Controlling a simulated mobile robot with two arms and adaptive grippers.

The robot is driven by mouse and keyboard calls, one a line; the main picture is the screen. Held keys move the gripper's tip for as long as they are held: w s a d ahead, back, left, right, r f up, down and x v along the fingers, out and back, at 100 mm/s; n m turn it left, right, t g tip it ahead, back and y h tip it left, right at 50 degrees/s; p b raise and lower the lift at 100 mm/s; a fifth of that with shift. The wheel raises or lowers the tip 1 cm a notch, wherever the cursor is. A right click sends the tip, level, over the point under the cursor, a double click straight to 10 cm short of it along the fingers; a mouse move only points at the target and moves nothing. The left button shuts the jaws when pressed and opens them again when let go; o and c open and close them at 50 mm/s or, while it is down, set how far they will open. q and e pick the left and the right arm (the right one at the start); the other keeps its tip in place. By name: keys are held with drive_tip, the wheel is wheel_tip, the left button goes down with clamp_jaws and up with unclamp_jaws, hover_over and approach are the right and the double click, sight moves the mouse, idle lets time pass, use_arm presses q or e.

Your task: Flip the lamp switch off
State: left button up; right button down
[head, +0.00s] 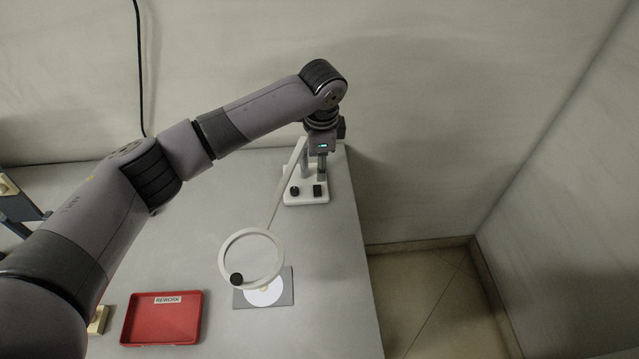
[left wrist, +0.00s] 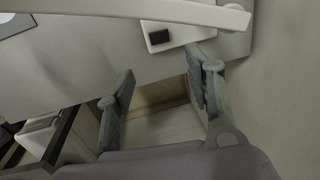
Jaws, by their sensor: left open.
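A white lamp stands at the back right of the table. Its base (head: 307,197) carries a round black knob (head: 294,190) and a black rectangular switch (head: 317,190). Its slanted arm leads to a ring-shaped head (head: 226,254) at the front. My left gripper (head: 321,174) hangs over the base, just behind the switch, and partly hides the lamp's post. In the left wrist view my left gripper (left wrist: 161,64) is open and empty, with the switch (left wrist: 160,37) beyond its fingertips. I cannot tell whether the fingers touch the base. My right gripper is not in view.
A pale disc (head: 264,296) lies on a dark grey mat (head: 287,283) under the lamp head. A red REWORK tray (head: 162,318) lies front left. The lamp's arm (left wrist: 150,10) crosses above the base. The wall is close behind; the table's right edge is near.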

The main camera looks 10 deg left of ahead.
sight(319, 190)
use_arm(q)
drive_tip(key=f, duration=0.3)
drive_tip(key=w+f, duration=0.1)
drive_tip(key=f, duration=0.7)
drive_tip(key=shift+w+a+f+p, duration=0.1)
drive_tip(key=shift+w+a+p, duration=0.1)
drive_tip(key=shift+w+p, duration=0.2)
drive_tip(key=shift+c, duration=0.3)
